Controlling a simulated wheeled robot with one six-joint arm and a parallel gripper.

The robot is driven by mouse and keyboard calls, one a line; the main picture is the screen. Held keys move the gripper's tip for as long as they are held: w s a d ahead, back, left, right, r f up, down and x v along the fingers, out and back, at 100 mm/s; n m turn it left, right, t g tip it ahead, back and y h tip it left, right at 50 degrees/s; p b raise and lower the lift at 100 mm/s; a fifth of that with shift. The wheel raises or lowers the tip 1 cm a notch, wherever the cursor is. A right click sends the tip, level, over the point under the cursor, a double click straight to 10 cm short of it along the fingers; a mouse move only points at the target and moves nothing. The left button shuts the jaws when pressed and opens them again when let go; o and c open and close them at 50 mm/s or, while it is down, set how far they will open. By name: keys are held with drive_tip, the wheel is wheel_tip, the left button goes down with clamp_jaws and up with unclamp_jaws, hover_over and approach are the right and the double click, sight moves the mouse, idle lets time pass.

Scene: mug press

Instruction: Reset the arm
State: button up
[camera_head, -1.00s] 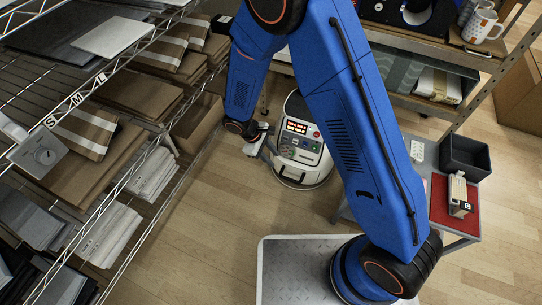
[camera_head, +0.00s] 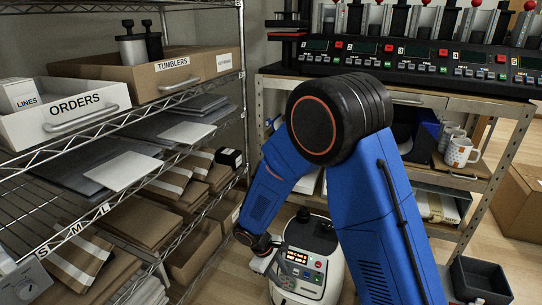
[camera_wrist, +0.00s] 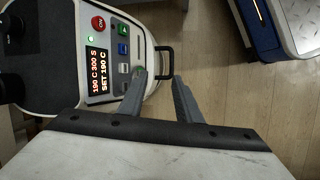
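My blue arm (camera_head: 375,230) rises from the lower right in the head view, bends at a black elbow joint, and reaches down to the left. My gripper shows in the wrist view (camera_wrist: 160,88). Its two grey fingers stand apart with only floor and a machine's edge seen between them, so it is open and empty. In the head view the gripper is small and partly hidden near the white control machine (camera_head: 312,235). That machine has a lit display, coloured buttons and a black handle, and it also shows in the wrist view (camera_wrist: 70,60).
A wire shelf on the left holds an ORDERS bin (camera_head: 65,112), a TUMBLERS box (camera_head: 165,78) and flat packs. A bench (camera_head: 440,92) with several presses stands at the back. Mugs (camera_head: 460,152) sit below it. A black bin (camera_head: 480,280) is at lower right.

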drive_tip(key=s+d+r+m+t+y, duration=0.1)
drive_tip(key=s+d+r+m, duration=0.15)
drive_tip(key=d+r, duration=0.7)
drive_tip(key=s+d+r+m+y, duration=0.25)
drive_tip(key=d+r, duration=0.35)
drive_tip(key=r, duration=0.7)
drive_tip(key=s+d+r+m+t, duration=0.1)
drive_tip(key=s+d+r+m, duration=0.2)
drive_tip(key=s+d+r, duration=0.2)
drive_tip(key=s+d+r+m+t, duration=0.2)
drive_tip(key=s+d+r, duration=0.3)
drive_tip(key=s, duration=0.7)
drive_tip(key=shift+s+d+r+m+t+y, duration=0.15)
drive_tip(key=shift+s+r+m+t+y, duration=0.15)
drive_tip(key=shift+m, duration=0.4)
